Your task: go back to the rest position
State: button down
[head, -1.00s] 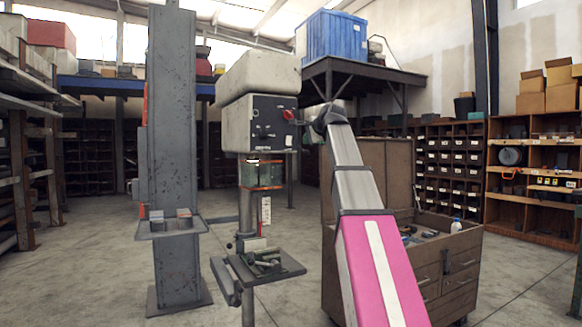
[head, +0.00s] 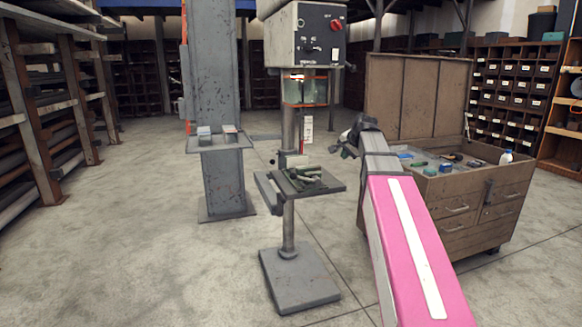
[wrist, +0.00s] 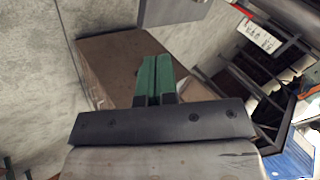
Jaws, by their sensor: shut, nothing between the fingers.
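My gripper (head: 349,146) is at the far end of my arm in the head view, in front of the open wooden tool chest and to the right of the drill press table. In the wrist view my gripper (wrist: 155,72) shows two green fingers closed side by side with nothing between them. It touches nothing that I can see.
The drill press (head: 305,40) stands at the centre on a floor base, with a vise (head: 307,178) on its table. A grey column (head: 215,110) with a small shelf (head: 220,143) stands to its left. The tool chest (head: 475,205) is at the right. Floor at the left is clear.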

jog(key=s+a+f+n+g, duration=0.1)
jog(key=s+f, duration=0.3)
jog(key=f, duration=0.4)
jog(key=s+f+n+g+h, duration=0.1)
jog(key=s+f+n, duration=0.15)
jog(key=f, duration=0.55)
jog(key=s+a+f+n+g, duration=0.15)
jog(key=s+f, duration=0.25)
jog(key=f, duration=0.4)
jog(key=s+f+n+g+h, duration=0.1)
jog(key=s+f+n+g, duration=0.3)
jog(key=s+f, duration=1.1)
jog(key=shift+s+d+f, duration=0.15)
jog(key=shift+s+f, duration=0.15)
jog(key=shift+f, duration=0.4)
